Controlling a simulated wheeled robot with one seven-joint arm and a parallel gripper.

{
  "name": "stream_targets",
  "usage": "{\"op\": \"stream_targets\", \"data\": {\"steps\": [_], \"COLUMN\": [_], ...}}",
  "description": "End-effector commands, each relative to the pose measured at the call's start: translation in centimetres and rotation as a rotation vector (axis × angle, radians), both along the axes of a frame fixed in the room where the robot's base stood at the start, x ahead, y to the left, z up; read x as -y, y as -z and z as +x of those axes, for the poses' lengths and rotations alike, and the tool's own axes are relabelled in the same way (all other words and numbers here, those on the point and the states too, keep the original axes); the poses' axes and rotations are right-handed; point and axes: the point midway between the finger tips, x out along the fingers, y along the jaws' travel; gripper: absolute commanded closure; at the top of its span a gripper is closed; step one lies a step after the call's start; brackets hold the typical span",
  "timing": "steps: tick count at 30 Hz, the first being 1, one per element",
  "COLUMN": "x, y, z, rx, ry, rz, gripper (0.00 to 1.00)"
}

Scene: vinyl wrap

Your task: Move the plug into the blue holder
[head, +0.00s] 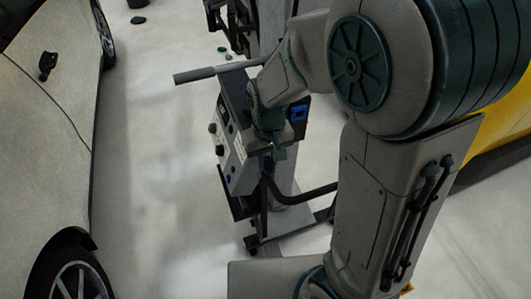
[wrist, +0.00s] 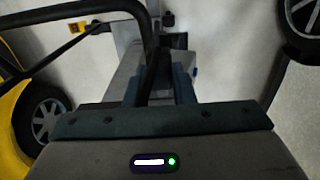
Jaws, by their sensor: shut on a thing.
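The blue holder (head: 299,113) is on the right side of the grey equipment cart, just right of my gripper in the head view. I cannot make it out in the wrist view. My gripper (head: 275,150) points down beside the cart, below and left of the holder. In the wrist view my gripper (wrist: 158,92) is shut on a dark, narrow thing, seemingly the plug (wrist: 154,78), between its two blue-grey fingers. The plug's tip is hidden. In the head view the plug is too small and shaded to tell from the gripper.
The cart (head: 239,160) has a grey handle (head: 195,75) sticking out left. A thick black cable (head: 290,196) loops below my gripper. A pale car (head: 45,130) stands at the left, a yellow car (head: 500,125) at the right. Floor between the pale car and cart is clear.

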Motion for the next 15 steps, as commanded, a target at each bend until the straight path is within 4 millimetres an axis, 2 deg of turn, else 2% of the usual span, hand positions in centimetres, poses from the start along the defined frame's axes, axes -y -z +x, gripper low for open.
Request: {"op": "stream_targets", "data": {"steps": [15], "x": [0.8], "y": [0.0], "z": [-2.6], "rx": [0.0], "ry": [0.0], "rz": [0.0], "gripper": [1.0]}}
